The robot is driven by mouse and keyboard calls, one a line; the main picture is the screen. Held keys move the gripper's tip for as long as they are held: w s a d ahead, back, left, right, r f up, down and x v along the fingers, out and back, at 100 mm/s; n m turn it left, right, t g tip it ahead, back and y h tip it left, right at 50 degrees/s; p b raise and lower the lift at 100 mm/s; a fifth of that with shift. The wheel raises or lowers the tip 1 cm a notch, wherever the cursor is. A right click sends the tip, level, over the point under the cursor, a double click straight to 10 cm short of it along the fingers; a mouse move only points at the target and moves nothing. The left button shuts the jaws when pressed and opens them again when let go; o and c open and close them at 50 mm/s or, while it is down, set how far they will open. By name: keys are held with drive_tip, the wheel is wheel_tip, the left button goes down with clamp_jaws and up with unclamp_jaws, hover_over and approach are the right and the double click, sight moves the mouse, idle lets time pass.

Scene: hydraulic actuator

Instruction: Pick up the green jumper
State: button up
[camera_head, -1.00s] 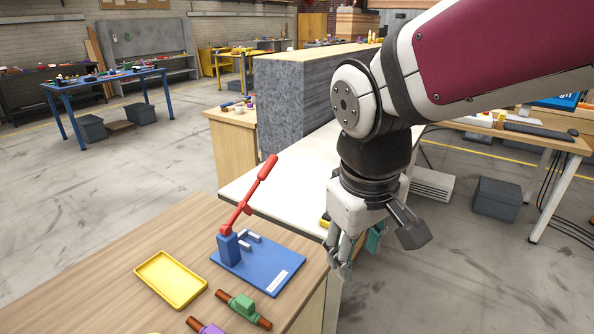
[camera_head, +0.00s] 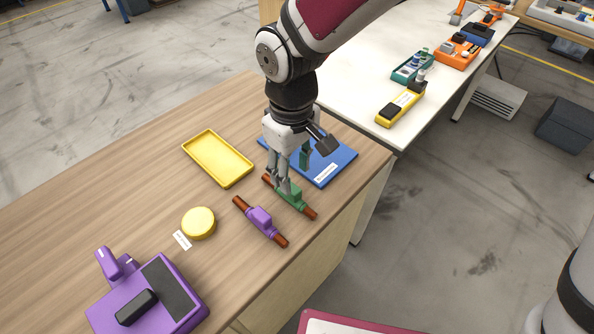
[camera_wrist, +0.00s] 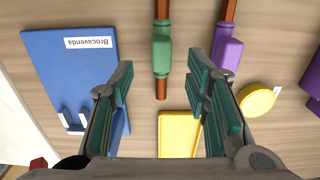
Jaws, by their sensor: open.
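The green jumper (camera_head: 291,197) lies on the wooden table, a green block with a copper-brown rod out of each end. In the wrist view the green jumper (camera_wrist: 161,47) lies between and beyond my fingers, apart from them. My gripper (camera_head: 290,182) is open and empty, above the jumper in the head view and hiding part of it. In the wrist view the two teal-padded fingers of my gripper (camera_wrist: 163,95) stand wide apart. A purple jumper (camera_head: 261,219) lies beside the green one; it also shows in the wrist view (camera_wrist: 227,52).
A blue plate (camera_head: 337,167) labelled Brocavenda lies behind my gripper. A yellow tray (camera_head: 217,158), a yellow round piece (camera_head: 199,223) and a purple device (camera_head: 150,302) are to the left. The table's right edge is close to the green jumper.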

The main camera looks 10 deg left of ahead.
sight(294, 199)
drive_tip(key=shift+a+f, duration=0.2)
drive_tip(key=shift+f, duration=3.1)
clamp_jaws()
